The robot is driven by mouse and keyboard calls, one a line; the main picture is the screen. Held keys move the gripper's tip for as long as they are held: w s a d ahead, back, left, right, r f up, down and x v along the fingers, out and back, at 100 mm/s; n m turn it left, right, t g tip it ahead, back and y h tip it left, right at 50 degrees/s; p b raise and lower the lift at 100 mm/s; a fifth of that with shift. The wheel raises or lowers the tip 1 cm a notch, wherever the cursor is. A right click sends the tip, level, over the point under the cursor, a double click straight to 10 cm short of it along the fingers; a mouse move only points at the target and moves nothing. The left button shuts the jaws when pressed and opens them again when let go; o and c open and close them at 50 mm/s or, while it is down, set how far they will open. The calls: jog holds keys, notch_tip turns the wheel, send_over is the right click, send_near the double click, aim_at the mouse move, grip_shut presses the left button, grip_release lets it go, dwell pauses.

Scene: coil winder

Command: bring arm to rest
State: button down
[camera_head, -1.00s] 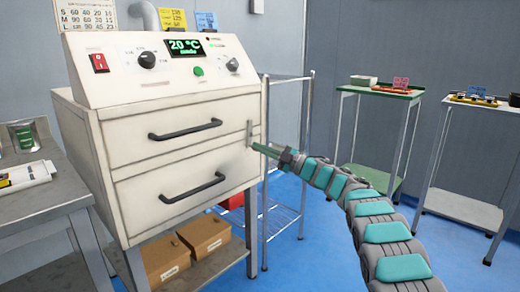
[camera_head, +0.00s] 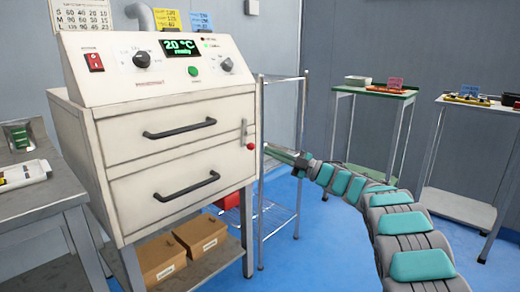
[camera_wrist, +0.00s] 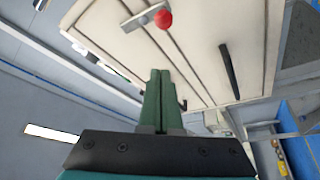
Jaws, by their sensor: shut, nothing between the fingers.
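My gripper (camera_head: 283,154) is to the right of the white machine's front, apart from its drawers, with my grey and teal arm reaching in from the lower right. In the wrist view its green fingers (camera_wrist: 158,95) are together with nothing between them. The white machine (camera_head: 150,130) has two drawers with dark handles, both closed. A metal latch with a red knob (camera_head: 250,146) is at the right edge of the drawer fronts; the knob also shows in the wrist view (camera_wrist: 163,18). The machine's display (camera_head: 182,47) reads 20 °C and "ready".
A wire rack (camera_head: 275,220) stands just right of the machine, close behind my gripper. Side tables with a green top (camera_head: 375,92) and a grey top (camera_head: 480,104) stand at the right. A metal bench (camera_head: 45,198) is at the left. Cardboard boxes (camera_head: 180,252) sit below the machine.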

jog(key=shift+v, duration=0.75)
